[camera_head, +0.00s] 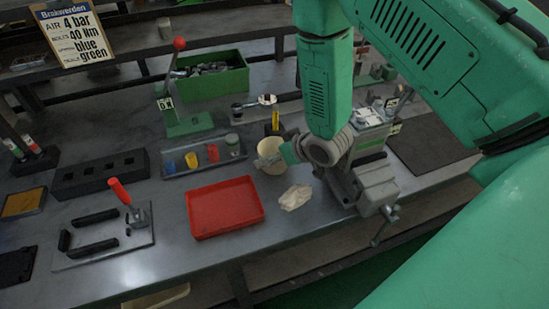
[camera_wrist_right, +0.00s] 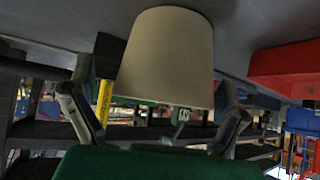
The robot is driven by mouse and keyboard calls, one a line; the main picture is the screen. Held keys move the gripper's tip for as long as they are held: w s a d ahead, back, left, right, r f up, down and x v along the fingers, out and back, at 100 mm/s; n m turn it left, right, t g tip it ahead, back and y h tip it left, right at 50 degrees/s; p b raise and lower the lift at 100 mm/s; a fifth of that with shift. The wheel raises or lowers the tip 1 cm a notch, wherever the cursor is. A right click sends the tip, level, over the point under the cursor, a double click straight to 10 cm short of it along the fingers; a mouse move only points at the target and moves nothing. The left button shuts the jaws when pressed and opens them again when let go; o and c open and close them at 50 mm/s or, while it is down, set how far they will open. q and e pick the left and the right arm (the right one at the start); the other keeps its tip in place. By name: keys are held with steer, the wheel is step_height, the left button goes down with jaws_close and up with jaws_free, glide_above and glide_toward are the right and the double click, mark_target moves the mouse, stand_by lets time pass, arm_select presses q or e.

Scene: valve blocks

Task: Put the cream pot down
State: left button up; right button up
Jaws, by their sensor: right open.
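The cream pot (camera_head: 270,161) is upright near the middle of the grey bench, behind a crumpled pale cloth. It seems to stand on the bench top. My right gripper (camera_head: 279,154) is at the pot's right side in the head view. In the right wrist view the picture is inverted, and the pot (camera_wrist_right: 166,58) fills the upper middle, its base toward the bench. The open fingers of my right gripper (camera_wrist_right: 158,112) are spread on either side of it, with a gap showing at the left finger. My left gripper is not in view.
A red tray (camera_head: 226,208) lies left of the pale cloth (camera_head: 295,197). A vise (camera_head: 362,185) stands close on the right. A grey tray (camera_head: 205,157) with small coloured parts lies left of the pot. A yellow-and-black post (camera_head: 275,124) stands just behind the pot.

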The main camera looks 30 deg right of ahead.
steer(key=shift+w+d+f, duration=0.1)
steer(key=shift+w+f, duration=0.2)
steer(key=shift+a+r, duration=0.15)
steer(key=shift+a, duration=0.2)
steer(key=c, duration=0.3)
steer(key=shift+a, duration=0.25)
steer(key=c, duration=0.8)
